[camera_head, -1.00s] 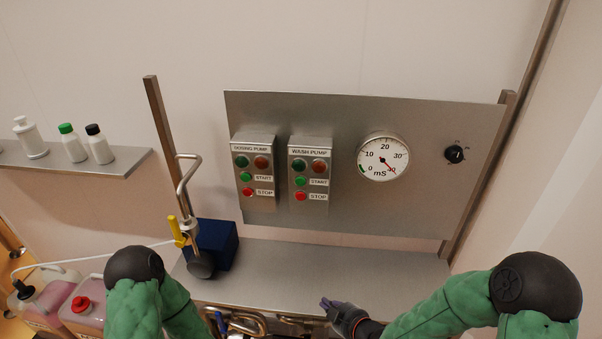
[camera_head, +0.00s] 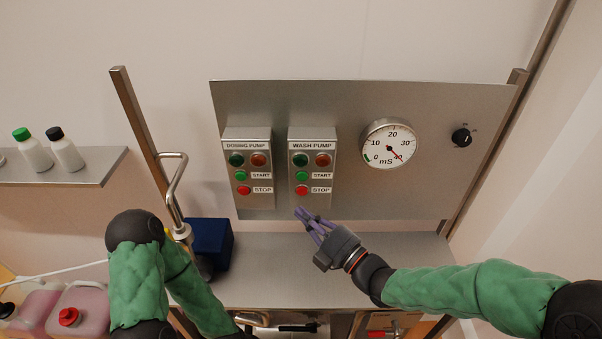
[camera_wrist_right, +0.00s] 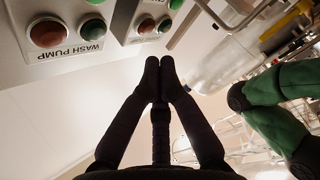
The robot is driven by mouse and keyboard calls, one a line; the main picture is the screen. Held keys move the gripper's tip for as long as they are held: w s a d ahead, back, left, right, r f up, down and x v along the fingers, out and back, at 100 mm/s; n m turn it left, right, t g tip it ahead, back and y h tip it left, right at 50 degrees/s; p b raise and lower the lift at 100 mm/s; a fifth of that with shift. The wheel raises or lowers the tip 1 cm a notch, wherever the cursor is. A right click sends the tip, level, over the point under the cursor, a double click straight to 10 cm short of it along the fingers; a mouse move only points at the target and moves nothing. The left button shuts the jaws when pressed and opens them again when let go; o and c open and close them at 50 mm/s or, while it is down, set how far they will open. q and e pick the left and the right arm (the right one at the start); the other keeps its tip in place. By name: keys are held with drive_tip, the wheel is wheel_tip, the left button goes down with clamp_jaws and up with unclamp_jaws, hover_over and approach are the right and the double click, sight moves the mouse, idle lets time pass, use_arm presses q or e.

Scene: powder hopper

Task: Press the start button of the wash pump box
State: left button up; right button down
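The wash pump box (camera_head: 327,201) is a grey box on the steel panel. Its green start button (camera_head: 301,176) sits above the red stop button (camera_head: 302,190), below a dark green lamp and a dark red lamp. My right gripper (camera_head: 306,214) has purple fingers that point up toward the box and appear just below its lower edge. In the right wrist view its fingertips (camera_wrist_right: 159,66) are together with nothing between them. The box (camera_wrist_right: 70,62) shows upside down at upper left there. My left arm is at lower left; its gripper is not visible.
The dosing pump box (camera_head: 262,201) with similar buttons is left of the wash pump box. A round gauge (camera_head: 388,143) and black knob (camera_head: 461,138) are to the right. A steel shelf (camera_head: 340,268) lies below, with a blue block (camera_head: 210,243) at its left.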

sight(302, 176)
drive_tip(key=w, duration=0.8)
drive_tip(key=shift+w, duration=0.4)
idle(0.4)
idle(1.1)
drive_tip(key=shift+w+b, duration=0.4)
drive_tip(key=shift+b, duration=0.25)
